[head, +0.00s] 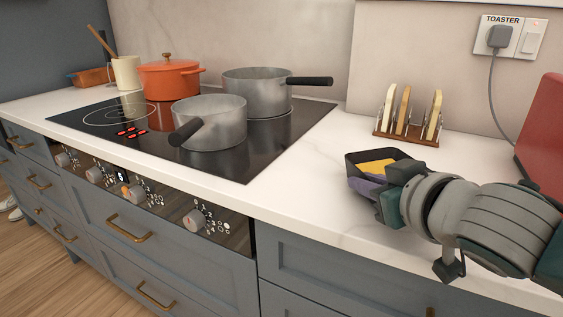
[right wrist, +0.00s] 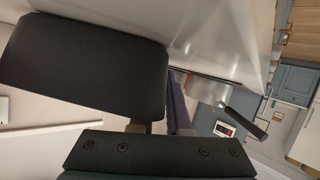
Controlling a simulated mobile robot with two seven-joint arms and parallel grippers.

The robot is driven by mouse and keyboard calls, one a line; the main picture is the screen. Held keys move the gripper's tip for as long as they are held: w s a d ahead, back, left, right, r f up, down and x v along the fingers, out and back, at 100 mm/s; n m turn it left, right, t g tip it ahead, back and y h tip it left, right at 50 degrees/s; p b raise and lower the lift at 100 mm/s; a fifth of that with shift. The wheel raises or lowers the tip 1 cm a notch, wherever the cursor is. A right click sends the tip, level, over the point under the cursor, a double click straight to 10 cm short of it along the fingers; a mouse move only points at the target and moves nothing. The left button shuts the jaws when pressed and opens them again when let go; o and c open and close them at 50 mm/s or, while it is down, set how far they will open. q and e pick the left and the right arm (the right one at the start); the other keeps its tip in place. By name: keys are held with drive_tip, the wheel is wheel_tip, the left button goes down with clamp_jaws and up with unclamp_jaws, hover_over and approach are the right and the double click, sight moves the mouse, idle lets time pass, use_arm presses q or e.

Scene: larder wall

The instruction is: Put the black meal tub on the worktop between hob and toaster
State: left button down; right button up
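The black meal tub (head: 351,166) with yellow food in it shows in the head view, over the worktop (head: 310,200) right of the hob (head: 240,165). My right gripper (head: 372,184) is at its near side, with a purple finger along the tub wall, and looks shut on it. In the right wrist view the tub's dark side (right wrist: 85,65) fills the upper left, beside the purple finger (right wrist: 177,105). The tub's base is partly hidden, so I cannot tell whether it touches the worktop. A red appliance, seemingly the toaster (head: 543,135), stands at the right edge. My left gripper is out of view.
A toast rack (head: 408,136) with several slices stands behind the tub. Two grey pans (head: 215,125) and an orange pot (head: 168,80) are on the hob. A cable hangs from the plug (head: 499,37) marked TOASTER. The worktop between hob and tub is clear.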

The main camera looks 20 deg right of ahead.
drive_tip(key=shift+o, duration=1.3)
drive_tip(key=p+v, duration=0.2)
drive_tip(key=v, duration=0.9)
drive_tip(key=shift+s+r, duration=0.15)
drive_tip(key=shift+s, duration=0.1)
drive_tip(key=s+a+f+g+y, duration=0.1)
drive_tip(key=s+a+f+g, duration=0.2)
drive_tip(key=s+g, duration=0.2)
drive_tip(key=s+a+f+n+g+y, duration=0.1)
drive_tip(key=s+a+f+g, duration=0.3)
drive_tip(key=s, duration=0.5)
drive_tip(key=shift+s+a+n+g, duration=0.25)
drive_tip(key=shift+s+n+g, duration=0.05)
drive_tip(key=shift+s+g, duration=0.1)
